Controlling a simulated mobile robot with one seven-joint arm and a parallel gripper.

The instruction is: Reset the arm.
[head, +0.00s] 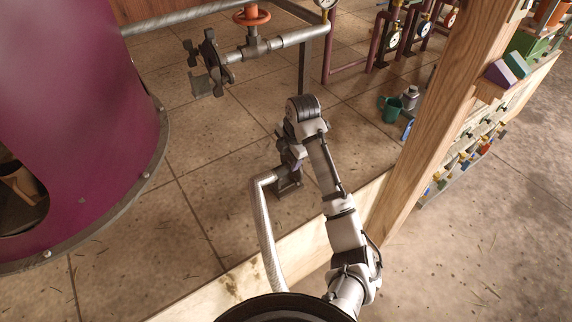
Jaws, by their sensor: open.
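My arm, white and dark grey, reaches from the bottom of the head view up to its bent wrist near the middle. My gripper (291,166) hangs below that wrist, partly hidden by the arm, and is open. Its fingertips blend with a dark fitting (286,186) under it, at the end of a pale ribbed pipe (263,225). I cannot tell whether they touch. I see nothing held.
A purple still vessel (75,110) fills the left. A pipe with an orange handwheel (251,15) runs behind. A wooden post (440,120) stands right. Tiled floor between vessel and arm is clear.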

